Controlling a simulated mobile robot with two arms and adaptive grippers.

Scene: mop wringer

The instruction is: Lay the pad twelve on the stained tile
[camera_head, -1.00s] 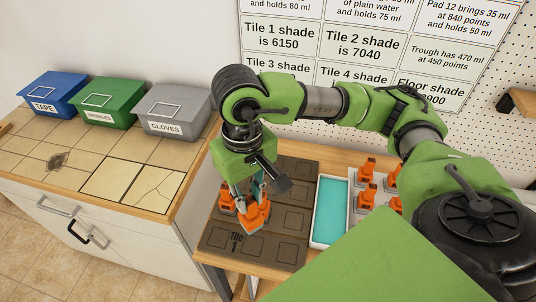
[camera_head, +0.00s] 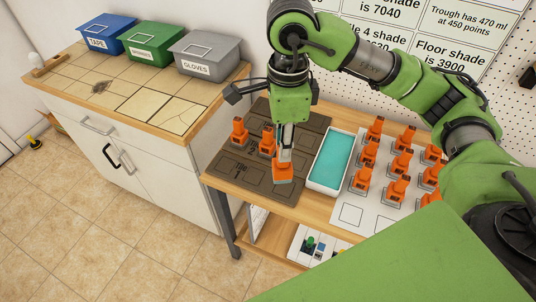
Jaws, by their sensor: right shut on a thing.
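My right gripper (camera_head: 283,158) points down and is shut on an orange-handled pad (camera_head: 283,174), low over the front right of a dark brown mat; I cannot tell whether the pad touches the mat. No number is readable on it, so I cannot confirm it is pad twelve. The tiled counter at left has a tile with a dark stain (camera_head: 100,87) and two black-framed pale tiles (camera_head: 178,113). My left gripper is out of view.
A white trough with turquoise liquid (camera_head: 331,158) stands right of the mat, beside a white sheet (camera_head: 352,214) with several orange-handled pads. Blue (camera_head: 107,33), green (camera_head: 154,43) and grey (camera_head: 207,54) boxes line the counter's back. A gap separates counter and wooden table.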

